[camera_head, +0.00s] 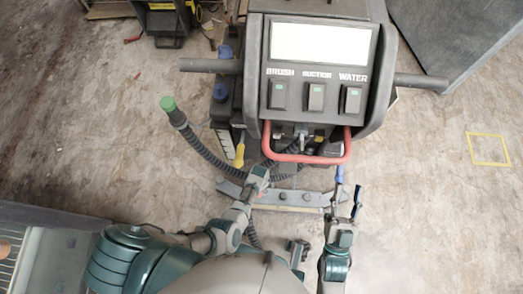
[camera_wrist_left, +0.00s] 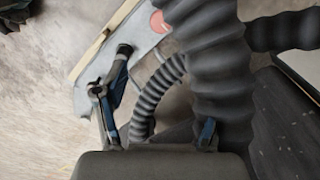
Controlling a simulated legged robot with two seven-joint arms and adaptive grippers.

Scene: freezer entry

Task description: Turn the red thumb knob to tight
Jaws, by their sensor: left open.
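A pinkish-red round piece (camera_wrist_left: 158,22), possibly the red thumb knob, sits on a grey metal plate at the top of the left wrist view, partly hidden by a thick black hose. In the head view I cannot make out the knob. My left gripper (camera_wrist_left: 160,130) is open, its blue-tipped fingers apart, with the plate and hoses beyond them. In the head view my left gripper (camera_head: 258,174) is over the left part of the squeegee bar (camera_head: 290,198), fingers unclear. My right gripper (camera_head: 348,180) is open and empty, at the bar's right end, below the red handle.
A floor scrubber (camera_head: 317,95) with brush, suction and water switches stands ahead. Its red handle (camera_head: 306,158) overhangs the bar. A green-capped black hose (camera_head: 200,145) curves at left. A yellow-handled part (camera_head: 239,155) is near the left gripper. Floor at right is clear.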

